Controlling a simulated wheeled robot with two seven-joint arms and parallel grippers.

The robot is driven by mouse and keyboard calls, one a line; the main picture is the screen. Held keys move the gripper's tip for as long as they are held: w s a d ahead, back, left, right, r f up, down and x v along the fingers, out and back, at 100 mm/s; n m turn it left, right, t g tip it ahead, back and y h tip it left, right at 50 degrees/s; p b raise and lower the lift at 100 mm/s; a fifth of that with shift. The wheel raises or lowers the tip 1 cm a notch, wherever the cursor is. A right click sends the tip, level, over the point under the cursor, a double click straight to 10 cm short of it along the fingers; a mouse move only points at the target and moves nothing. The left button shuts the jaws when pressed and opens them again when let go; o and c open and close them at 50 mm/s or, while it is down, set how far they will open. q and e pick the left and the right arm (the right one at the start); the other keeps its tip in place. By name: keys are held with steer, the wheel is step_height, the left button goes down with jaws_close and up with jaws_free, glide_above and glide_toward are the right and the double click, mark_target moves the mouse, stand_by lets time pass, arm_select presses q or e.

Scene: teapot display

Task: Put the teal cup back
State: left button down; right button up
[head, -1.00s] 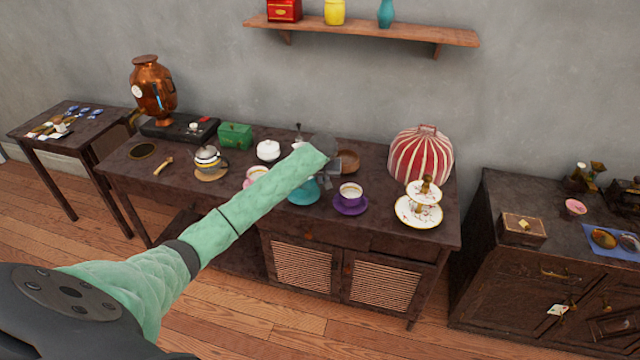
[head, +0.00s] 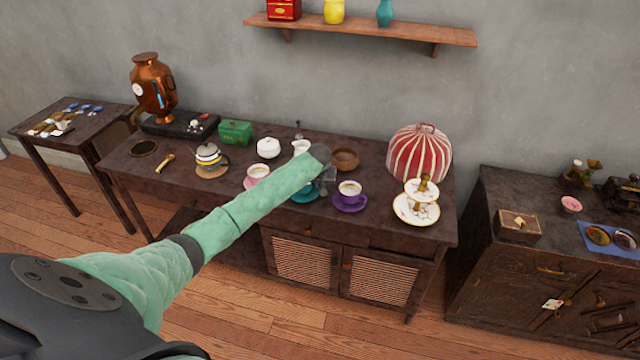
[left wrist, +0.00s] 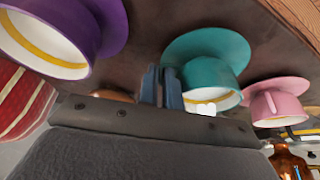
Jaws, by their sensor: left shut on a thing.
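The teal cup (left wrist: 213,84) shows in the left wrist view, white inside with a gold band. It is at its teal saucer (left wrist: 205,45); I cannot tell whether it rests fully on it. In the head view the saucer (head: 306,194) shows partly, and my left arm hides most or all of the cup. My left gripper (head: 326,178) is over the middle of the dark sideboard. In the left wrist view its fingers (left wrist: 162,86) are shut at the cup's side, where the handle would be. My right gripper is out of view.
A purple cup (head: 349,189) on its saucer stands close right of the gripper, a pink cup (head: 258,171) close left. Behind are a brown bowl (head: 345,159) and a white creamer (head: 300,147). A tiered stand (head: 416,209) and a striped cosy (head: 419,152) are further right.

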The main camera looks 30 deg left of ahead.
arm_select(q)
steer(key=c, duration=1.6)
jaws_free()
steer(key=shift+f, duration=0.1)
